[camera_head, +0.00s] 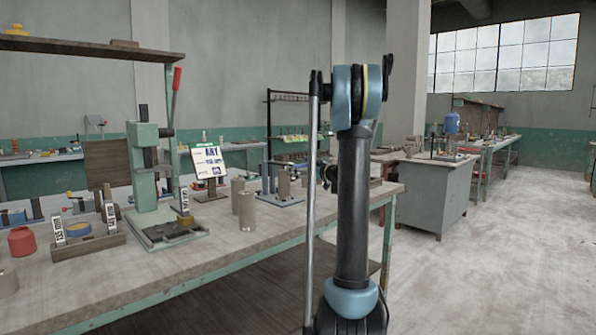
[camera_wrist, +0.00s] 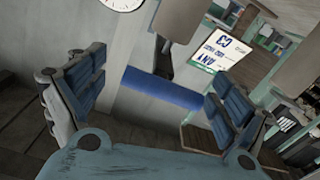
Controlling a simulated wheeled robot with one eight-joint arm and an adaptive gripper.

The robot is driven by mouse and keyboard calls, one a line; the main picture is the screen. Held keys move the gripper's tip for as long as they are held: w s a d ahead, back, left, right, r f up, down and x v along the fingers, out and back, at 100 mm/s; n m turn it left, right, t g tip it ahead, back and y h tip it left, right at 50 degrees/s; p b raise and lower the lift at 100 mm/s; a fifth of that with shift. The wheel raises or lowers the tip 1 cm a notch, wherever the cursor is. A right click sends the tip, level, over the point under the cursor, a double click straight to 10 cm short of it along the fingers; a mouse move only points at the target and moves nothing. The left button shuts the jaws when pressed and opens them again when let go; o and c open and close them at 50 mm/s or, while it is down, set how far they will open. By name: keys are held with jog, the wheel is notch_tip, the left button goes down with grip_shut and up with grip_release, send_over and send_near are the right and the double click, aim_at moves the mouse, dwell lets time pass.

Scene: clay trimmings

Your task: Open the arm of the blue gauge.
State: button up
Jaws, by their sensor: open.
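In the wrist view a plain blue bar (camera_wrist: 165,90) lies across the gap between the fingers of my gripper (camera_wrist: 155,84); it may be part of the blue gauge. The fingers stand wide apart, one near each end of the bar; I cannot tell whether either touches it. A large grey-brown body (camera_wrist: 187,18) and a dark post stand just beyond the bar. In the head view a blue base plate (camera_head: 284,198) with grey cylinders sits at the right of the bench, partly behind my arm. My gripper is not clearly visible there.
The wooden bench (camera_head: 260,229) carries a green press (camera_head: 146,165) with a red-tipped lever, a printed sign (camera_head: 208,160), loose grey cylinders (camera_head: 246,210) and a wooden tray with labels (camera_head: 75,250). A red pot (camera_head: 22,241) stands at left. Open floor lies at right.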

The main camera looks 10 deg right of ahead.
jog(key=shift+w+a, duration=0.3)
jog(key=shift+w, duration=0.05)
jog(key=c, duration=1.3)
jog(key=shift+c, duration=0.2)
jog(key=shift+r, duration=0.1)
